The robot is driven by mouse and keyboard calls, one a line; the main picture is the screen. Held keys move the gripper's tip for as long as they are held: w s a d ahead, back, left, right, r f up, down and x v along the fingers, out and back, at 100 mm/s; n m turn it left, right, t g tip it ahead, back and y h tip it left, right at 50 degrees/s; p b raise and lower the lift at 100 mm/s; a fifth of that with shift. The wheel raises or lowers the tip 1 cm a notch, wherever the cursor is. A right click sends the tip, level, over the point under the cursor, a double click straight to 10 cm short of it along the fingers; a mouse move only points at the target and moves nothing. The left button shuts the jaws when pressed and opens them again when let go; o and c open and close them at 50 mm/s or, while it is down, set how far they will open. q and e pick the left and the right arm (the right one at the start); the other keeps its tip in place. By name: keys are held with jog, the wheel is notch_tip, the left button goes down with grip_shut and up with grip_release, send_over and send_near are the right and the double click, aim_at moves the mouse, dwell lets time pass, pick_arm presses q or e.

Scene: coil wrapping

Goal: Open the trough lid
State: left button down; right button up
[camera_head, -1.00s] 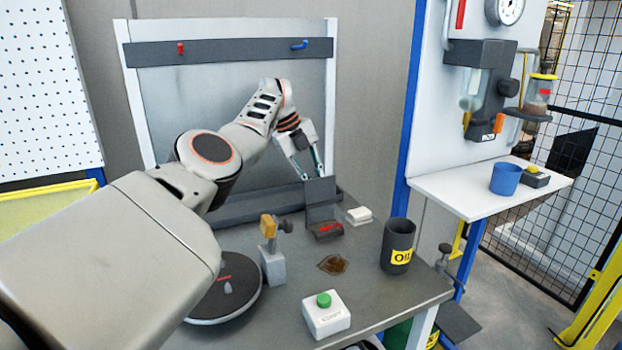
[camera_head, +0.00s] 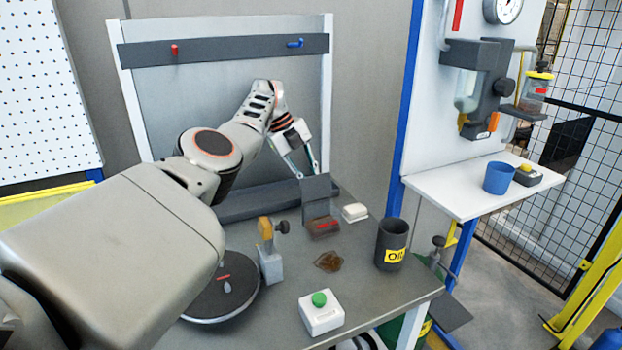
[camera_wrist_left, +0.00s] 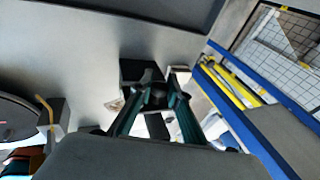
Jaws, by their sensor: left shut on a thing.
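The trough (camera_head: 323,229) is a small dark box with a red marking, near the back of the grey table. Its lid (camera_head: 317,190) is a dark flat plate standing upright at the trough's back edge, so the trough's front and top are uncovered. My left gripper (camera_head: 309,174) comes down from behind with its two thin fingers at the lid's top edge and is shut on it. The left wrist view shows the teal fingers (camera_wrist_left: 155,95) around a dark part; their exact contact is hard to make out. My right gripper is in no view.
A white block (camera_head: 355,212) lies just right of the trough. A long dark rail (camera_head: 255,202) runs behind.

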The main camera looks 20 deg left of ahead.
pick_arm(q)
jog(key=c, duration=2)
grip_release()
jog(key=shift+r, duration=0.25)
jog(key=shift+o, duration=0.2)
jog(key=shift+f, duration=0.1)
jog(key=v, duration=0.7)
jog(key=shift+r, duration=0.25)
jog(key=shift+a, duration=0.15)
